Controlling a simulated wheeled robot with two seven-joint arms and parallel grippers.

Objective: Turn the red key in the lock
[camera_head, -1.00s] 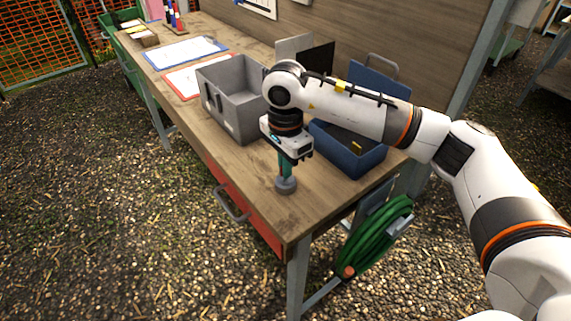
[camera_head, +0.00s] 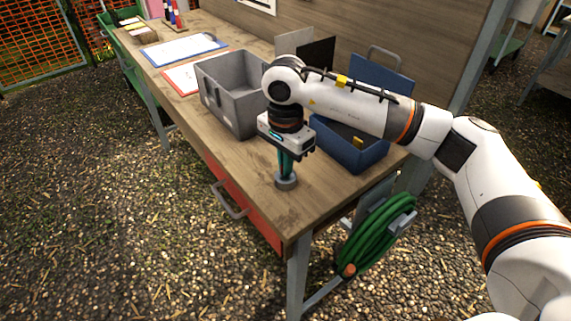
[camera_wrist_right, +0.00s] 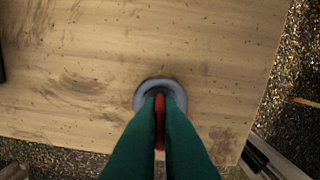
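The red key (camera_wrist_right: 160,122) stands in a round grey lock (camera_head: 286,183) near the front right corner of the wooden table. The lock also shows in the right wrist view (camera_wrist_right: 146,92) as a grey disc. My right gripper (camera_head: 286,171) points straight down over the lock. In the right wrist view, its two green fingers (camera_wrist_right: 160,100) lie on either side of the red key and appear closed against it. In the head view, the fingers and wrist hide the key. My left gripper is in neither view.
On the wooden table (camera_head: 240,160), a grey open box (camera_head: 228,112) and a blue open toolbox (camera_head: 347,157) stand behind the lock. Clipboards (camera_head: 182,49) lie farther left. A green hose (camera_head: 376,240) hangs at the table's right end. The tabletop around the lock is clear.

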